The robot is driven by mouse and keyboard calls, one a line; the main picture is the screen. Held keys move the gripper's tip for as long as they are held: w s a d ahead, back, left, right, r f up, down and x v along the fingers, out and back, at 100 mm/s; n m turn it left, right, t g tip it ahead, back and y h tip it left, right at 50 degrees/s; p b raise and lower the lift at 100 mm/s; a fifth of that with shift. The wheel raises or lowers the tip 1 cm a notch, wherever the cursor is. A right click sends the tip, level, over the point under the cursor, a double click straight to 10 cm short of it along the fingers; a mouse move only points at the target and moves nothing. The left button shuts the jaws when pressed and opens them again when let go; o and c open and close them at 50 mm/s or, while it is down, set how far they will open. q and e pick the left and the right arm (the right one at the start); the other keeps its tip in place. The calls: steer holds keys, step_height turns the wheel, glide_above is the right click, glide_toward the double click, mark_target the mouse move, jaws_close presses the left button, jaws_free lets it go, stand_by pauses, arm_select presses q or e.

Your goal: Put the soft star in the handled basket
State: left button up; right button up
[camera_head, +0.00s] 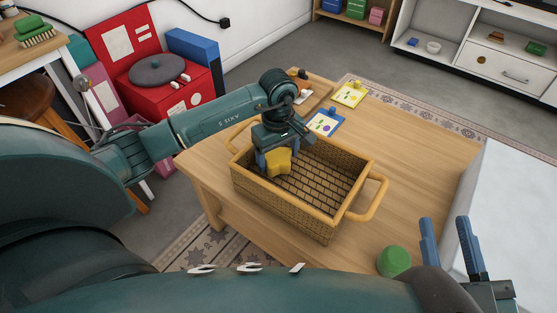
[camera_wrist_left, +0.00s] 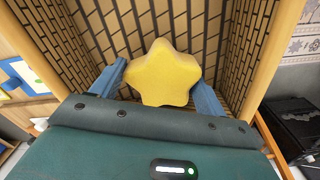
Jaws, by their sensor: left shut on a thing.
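The soft star is yellow and plump; in the head view the star (camera_head: 279,163) is at the left end of the handled basket, within its rim outline. The wicker handled basket (camera_head: 283,214) stands on the wooden table with a handle at each end. My left gripper (camera_head: 270,160) is shut on the star, pointing down into the basket. In the left wrist view the star (camera_wrist_left: 163,74) sits between the blue fingers, with the woven basket walls behind it. Whether the star touches the basket floor cannot be told. My right gripper (camera_head: 452,245) is open and empty at the lower right.
A green round object (camera_head: 394,261) lies on the table near my right gripper. A blue card (camera_head: 325,123) and a yellow card (camera_head: 350,95) lie behind the basket. The table (camera_head: 425,165) is clear right of the basket. A red record player (camera_head: 160,85) stands at the back left.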

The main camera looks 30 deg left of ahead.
arm_select(q)
steer(key=shift+f, duration=0.6)
steer(key=shift+r, duration=0.1)
steer(key=shift+f, duration=0.2)
steer(key=o, duration=1)
